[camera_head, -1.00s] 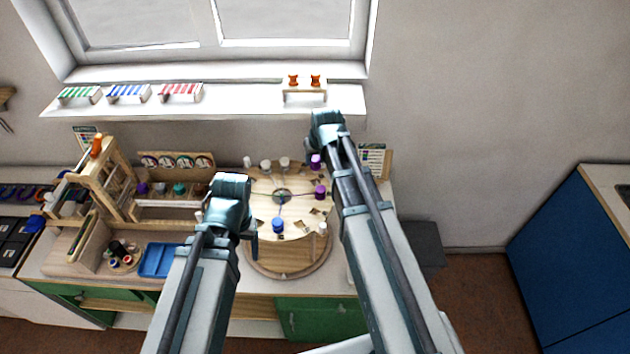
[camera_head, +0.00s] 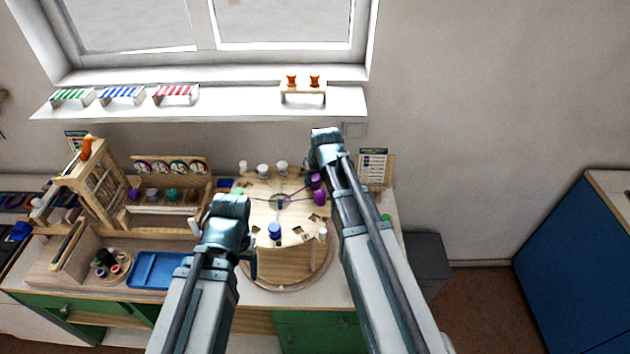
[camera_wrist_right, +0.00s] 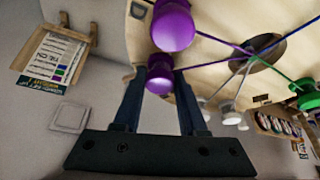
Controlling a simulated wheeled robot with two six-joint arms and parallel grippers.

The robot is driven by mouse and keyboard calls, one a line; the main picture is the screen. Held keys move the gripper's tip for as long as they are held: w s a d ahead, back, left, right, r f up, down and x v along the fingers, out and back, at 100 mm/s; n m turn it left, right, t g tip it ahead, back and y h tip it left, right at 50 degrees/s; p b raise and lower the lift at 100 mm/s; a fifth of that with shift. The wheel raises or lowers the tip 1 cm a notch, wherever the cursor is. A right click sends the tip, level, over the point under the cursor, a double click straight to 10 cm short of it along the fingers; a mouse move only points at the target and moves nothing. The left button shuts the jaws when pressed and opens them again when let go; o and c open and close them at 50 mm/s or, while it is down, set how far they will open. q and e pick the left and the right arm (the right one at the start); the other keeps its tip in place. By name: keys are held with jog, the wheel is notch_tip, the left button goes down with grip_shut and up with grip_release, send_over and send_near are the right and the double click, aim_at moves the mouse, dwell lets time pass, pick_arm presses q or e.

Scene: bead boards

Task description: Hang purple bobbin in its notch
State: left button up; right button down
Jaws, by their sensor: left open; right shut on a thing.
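The held purple bobbin (camera_wrist_right: 158,82) sits between the fingertips of my right gripper (camera_wrist_right: 162,74) in the right wrist view. It also shows in the head view (camera_head: 315,181), just below my right wrist, over the right edge of the round wooden board (camera_head: 290,214). A second purple bobbin (camera_head: 320,197) stands close by; it is large in the wrist view (camera_wrist_right: 173,25), a thread running from it towards the board's centre. The notch under the held bobbin is hidden. My left gripper (camera_head: 250,262) hangs at the board's front left; its fingers are mostly hidden.
A blue bobbin (camera_head: 274,231), a green bobbin (camera_wrist_right: 308,95) and several white ones sit around the board, with threads meeting at its centre. A blue tray (camera_head: 158,270) and wooden racks stand left. A printed card (camera_head: 374,165) stands behind, at right.

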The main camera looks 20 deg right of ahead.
jog(key=shift+f, duration=0.15)
jog(key=shift+c, duration=2.3)
grip_release()
jog(key=p+v, duration=1.1)
jog(key=v, duration=0.1)
jog(key=s+a+n+g, duration=0.1)
jog(key=s+a+g, duration=0.1)
jog(key=s+a, duration=0.4)
jog(key=s+a+f+n+g+h, duration=0.1)
jog(key=s+a+n+g, duration=0.1)
jog(key=s+a, duration=0.5)
jog(key=s+g, duration=0.1)
jog(key=s, duration=0.5)
jog(key=shift+s+a, duration=0.2)
jog(key=shift+a, duration=0.05)
